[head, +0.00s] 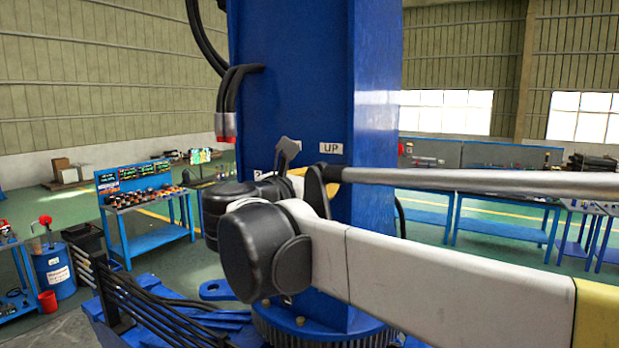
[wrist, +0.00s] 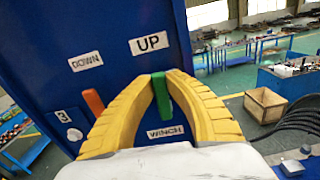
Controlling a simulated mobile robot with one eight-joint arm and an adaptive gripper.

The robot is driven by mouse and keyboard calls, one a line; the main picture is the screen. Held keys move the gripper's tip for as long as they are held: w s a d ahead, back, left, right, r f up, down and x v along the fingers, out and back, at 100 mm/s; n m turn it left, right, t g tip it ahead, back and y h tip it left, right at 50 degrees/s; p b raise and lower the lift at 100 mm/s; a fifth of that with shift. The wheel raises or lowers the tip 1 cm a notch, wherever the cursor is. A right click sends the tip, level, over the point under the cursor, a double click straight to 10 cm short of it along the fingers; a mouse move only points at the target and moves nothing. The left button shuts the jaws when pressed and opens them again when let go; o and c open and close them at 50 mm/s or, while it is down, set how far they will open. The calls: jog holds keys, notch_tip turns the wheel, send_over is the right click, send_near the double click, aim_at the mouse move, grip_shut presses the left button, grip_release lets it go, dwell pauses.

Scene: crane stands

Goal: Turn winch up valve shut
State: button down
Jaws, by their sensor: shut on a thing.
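In the wrist view a green lever handle (wrist: 162,98) stands on the blue crane column (wrist: 110,22), below the UP label (wrist: 149,43) and above the WINCH label (wrist: 166,132). My gripper (wrist: 160,80) has yellow ribbed fingers closed around the green handle near its top. An orange handle (wrist: 93,102) stands to the left, below the DOWN label (wrist: 86,61), and is free of the fingers. In the head view my arm hides the handles and the gripper. The UP label (head: 331,149) shows there on the column.
Black hoses (head: 229,95) hang on the column's left side. Blue workbenches (head: 152,243) stand beyond on the green floor. A wooden crate (wrist: 265,105) and dark cables (wrist: 292,120) show at the right in the wrist view.

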jog(key=shift+s+d+f+m+b, duration=0.4)
jog(key=shift+d+f+m+b, duration=0.4)
jog(key=shift+m, duration=2.05)
jog(key=shift+s+d+f+m+b, duration=0.35)
jog(key=shift+f+m+b, duration=0.5)
jog(key=shift+m, duration=2.05)
jog(key=shift+s+d+f+m+b, duration=0.5)
jog(key=shift+m+b, duration=0.55)
jog(key=shift+m, duration=1.8)
jog(key=shift+w, duration=0.1)
jog(key=c, duration=1.4)
grip_release()
jog(key=shift+d, duration=0.1)
jog(key=v, duration=1.2)
jog(key=shift+f, duration=0.1)
